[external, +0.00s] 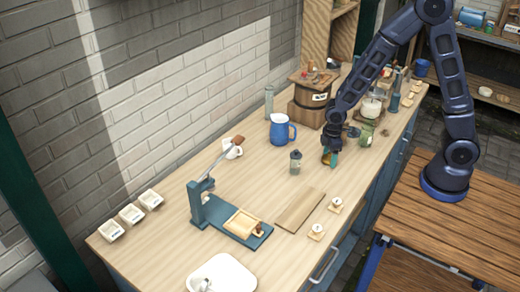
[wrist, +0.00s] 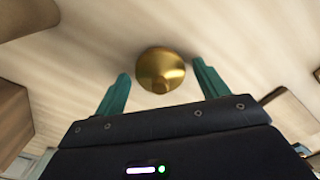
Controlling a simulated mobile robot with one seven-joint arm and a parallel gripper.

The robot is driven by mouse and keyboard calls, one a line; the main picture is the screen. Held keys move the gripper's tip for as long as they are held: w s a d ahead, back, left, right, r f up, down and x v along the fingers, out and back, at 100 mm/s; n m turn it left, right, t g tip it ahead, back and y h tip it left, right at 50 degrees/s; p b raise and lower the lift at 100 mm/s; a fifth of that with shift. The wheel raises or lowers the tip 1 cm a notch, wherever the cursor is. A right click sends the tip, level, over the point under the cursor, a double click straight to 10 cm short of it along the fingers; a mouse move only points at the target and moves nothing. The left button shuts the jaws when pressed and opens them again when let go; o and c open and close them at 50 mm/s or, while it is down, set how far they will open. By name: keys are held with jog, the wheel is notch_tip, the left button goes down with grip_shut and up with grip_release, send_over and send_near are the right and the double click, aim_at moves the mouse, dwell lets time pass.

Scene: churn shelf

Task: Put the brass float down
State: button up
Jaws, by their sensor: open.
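The brass float (wrist: 160,69) is a round, shiny gold piece. In the wrist view it sits between the two teal fingers of my gripper, near their tips, with a clear gap on each side. My gripper (external: 331,157) is open and points down, low over the wooden workbench (external: 262,172). The float appears to rest on the pale bench top; its exact contact with the wood is hard to see. In the external view the float is mostly hidden by my gripper.
A small grey jar (external: 295,163) and a blue jug (external: 281,130) stand left of my gripper. A green-labelled jar (external: 366,134) is close on the right. A wooden board (external: 299,210) lies nearer the front. Bare bench top lies between the grey jar and my gripper.

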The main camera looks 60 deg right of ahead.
notch_tip(320, 180, up, 11)
jog(key=shift+f, duration=0.15)
jog(key=s+d+r+m+t, duration=0.1)
jog(key=s+d+r+m, duration=0.1)
jog(key=s+d+r, duration=0.4)
jog(key=s+d+r+m+t, duration=0.1)
jog(key=s+d+r+m, duration=0.15)
jog(key=r, duration=0.65)
jog(key=s+d+r+m+t, duration=0.1)
jog(key=s+d+r+m, duration=0.1)
jog(key=s, duration=0.4)
jog(key=s+d+r+m+t, duration=0.1)
jog(key=s+d+r+m, duration=0.1)
jog(key=s+d+r, duration=0.3)
jog(key=shift+s+d+t, duration=0.25)
jog(key=shift+s+t, duration=0.05)
jog(key=shift+s, duration=0.75)
